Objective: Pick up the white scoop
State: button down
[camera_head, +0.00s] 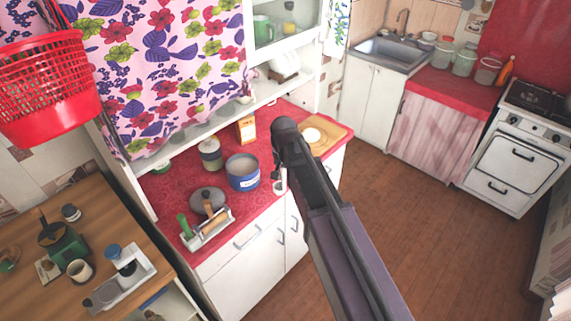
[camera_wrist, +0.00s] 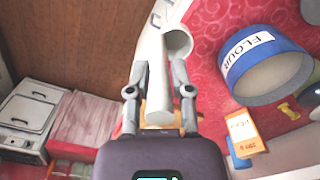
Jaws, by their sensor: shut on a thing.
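The white scoop (camera_wrist: 159,95) shows in the wrist view, with its round handle toward me and its hollow cup end farther off. My gripper (camera_wrist: 160,92) is shut on the handle, one finger on each side. In the head view my gripper (camera_head: 280,172) is over the front edge of the red counter, largely hidden by my arm. A small part of the scoop (camera_head: 280,187) shows below it there. I cannot tell whether the scoop touches the counter.
A blue flour canister (camera_head: 242,174) stands on the red counter (camera_head: 172,190), left of my gripper. A wooden board (camera_head: 338,133) with a pale round thing lies to the right. A rack (camera_head: 208,230) with a rolling pin and a grey-lidded pot (camera_head: 207,199) stand farther left.

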aim_at(283, 191)
jog(key=shift+s+r, duration=0.1)
jog(key=shift+s, duration=0.9)
notch_tip(283, 191, down, 6)
jog(key=b, duration=0.5)
jog(key=shift+r, duration=0.2)
jog(key=shift+s, duration=0.15)
dwell(0.4)
